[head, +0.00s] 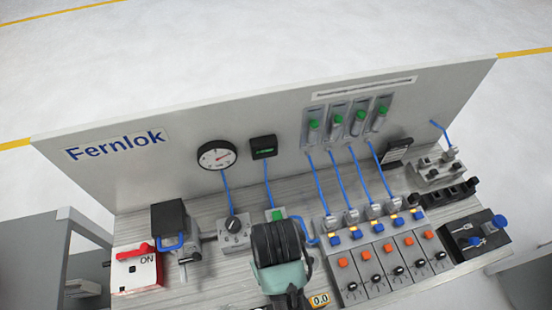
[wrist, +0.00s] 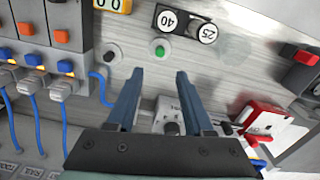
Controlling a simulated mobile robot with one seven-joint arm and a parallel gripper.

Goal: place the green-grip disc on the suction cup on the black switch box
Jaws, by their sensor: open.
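A pale disc with a green grip (wrist: 160,52) lies on the light bench top in the wrist view, just beyond and between my fingertips. My gripper (wrist: 160,72) is open and empty, its two blue-grey fingers apart. In the head view the gripper's tips and the disc are hidden behind my wrist. A black box (head: 464,232) with a blue round part (head: 501,221) and small silver parts stands at the bench's right end. It looks like the switch box with the suction cup, but I cannot tell for sure.
A grey dial box (head: 234,228), a clamp with a black block (head: 168,215) and a red ON switch (head: 135,270) stand to the left. Grey modules with orange buttons (head: 375,265) and blue cables stand right of my arm.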

